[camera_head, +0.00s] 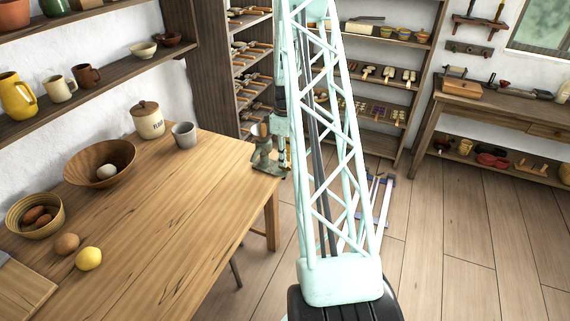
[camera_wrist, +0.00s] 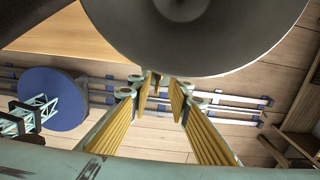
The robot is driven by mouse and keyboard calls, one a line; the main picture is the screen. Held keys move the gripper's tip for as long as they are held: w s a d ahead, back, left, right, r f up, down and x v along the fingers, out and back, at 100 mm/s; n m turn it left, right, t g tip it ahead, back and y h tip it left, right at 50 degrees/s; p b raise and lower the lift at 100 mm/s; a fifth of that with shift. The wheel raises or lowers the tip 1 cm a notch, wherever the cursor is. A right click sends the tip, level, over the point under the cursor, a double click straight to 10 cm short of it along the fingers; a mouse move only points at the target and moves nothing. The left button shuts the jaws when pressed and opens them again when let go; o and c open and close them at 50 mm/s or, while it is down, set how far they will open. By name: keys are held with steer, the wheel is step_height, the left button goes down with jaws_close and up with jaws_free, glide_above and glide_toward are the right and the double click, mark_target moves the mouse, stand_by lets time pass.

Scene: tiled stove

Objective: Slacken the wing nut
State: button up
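A grey-green metal device (camera_head: 264,160) with a brownish knob stands at the right corner of the wooden table (camera_head: 165,215). I cannot make out the wing nut for certain. In the head view my gripper is hard to separate from the dark end of my arm beside the device. In the wrist view my gripper (camera_wrist: 160,92) has its two yellow-padded fingers apart. A small brownish-green piece (camera_wrist: 154,78) shows at the fingertips; I cannot tell whether it is the wing nut. A large dark grey disc (camera_wrist: 200,30) fills the top, close to the camera.
On the table are a flour jar (camera_head: 147,120), a grey cup (camera_head: 184,134), a wooden bowl (camera_head: 84,172), a smaller bowl (camera_head: 18,222) and a yellow fruit (camera_head: 88,259). Shelves line the back. A workbench (camera_head: 505,110) stands at right. The floor right of the table is largely clear.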

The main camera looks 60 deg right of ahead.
steer(key=shift+f, duration=1.2)
jaws_close()
